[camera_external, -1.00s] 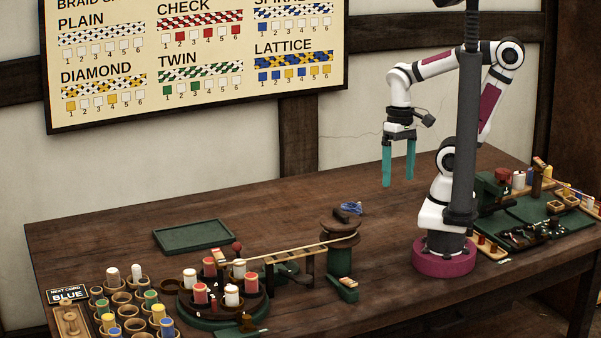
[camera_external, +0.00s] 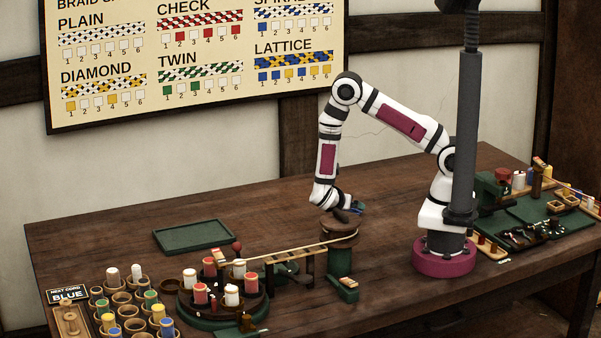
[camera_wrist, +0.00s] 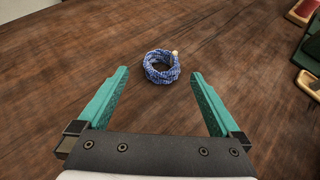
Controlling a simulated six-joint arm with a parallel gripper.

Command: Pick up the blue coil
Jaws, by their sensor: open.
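The blue coil (camera_wrist: 162,78) is a small ring of blue-and-white cord with a pale end, lying on the wooden table (camera_wrist: 60,70). In the wrist view it sits upper centre, between the lines of my two teal fingers and around the level of their tips in the picture. My gripper (camera_wrist: 160,74) is open and empty, with one finger on each side of the coil. The fingers are mostly hidden there.
The round wooden post (camera_external: 340,228) with a stretched cord stands just in front of my wrist. A green tray (camera_external: 194,237) lies left on the table. A round stand with red and white spools (camera_external: 232,295) is at front left. Bare table surrounds the coil in the wrist view.

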